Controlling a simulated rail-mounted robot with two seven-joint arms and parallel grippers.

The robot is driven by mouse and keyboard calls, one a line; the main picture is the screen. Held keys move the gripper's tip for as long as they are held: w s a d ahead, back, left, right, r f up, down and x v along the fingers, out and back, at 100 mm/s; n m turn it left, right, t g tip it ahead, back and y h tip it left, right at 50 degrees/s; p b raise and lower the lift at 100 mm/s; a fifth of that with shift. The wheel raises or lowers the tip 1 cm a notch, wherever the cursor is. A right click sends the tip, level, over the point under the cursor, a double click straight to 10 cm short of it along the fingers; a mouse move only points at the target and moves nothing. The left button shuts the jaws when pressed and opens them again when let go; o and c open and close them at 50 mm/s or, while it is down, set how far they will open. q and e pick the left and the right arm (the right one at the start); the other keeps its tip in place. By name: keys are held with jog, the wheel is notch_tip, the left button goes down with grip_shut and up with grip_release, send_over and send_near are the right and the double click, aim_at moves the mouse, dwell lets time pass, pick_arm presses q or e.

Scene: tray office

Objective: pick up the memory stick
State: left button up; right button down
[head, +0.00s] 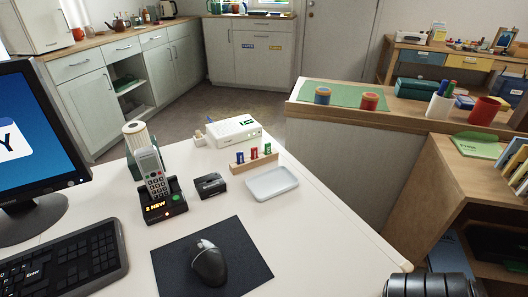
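A small wooden stand (254,164) sits toward the back right of the white desk. It holds three small upright items that look like memory sticks: a blue one (240,157), a red one (254,153) and a green one (268,149). Which one is the task's memory stick I cannot tell. Just in front of the stand is an empty pale shallow tray (272,184). Neither of my grippers shows in the head view; only a dark ribbed part, probably of my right arm, shows at the bottom right.
On the desk (310,240) are a cordless phone in its dock (165,205), a small black box (210,185), a white router-like box (234,132), a mouse (208,263) on a dark mat (166,272), a keyboard (68,262) and a monitor (40,130). The right front is clear.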

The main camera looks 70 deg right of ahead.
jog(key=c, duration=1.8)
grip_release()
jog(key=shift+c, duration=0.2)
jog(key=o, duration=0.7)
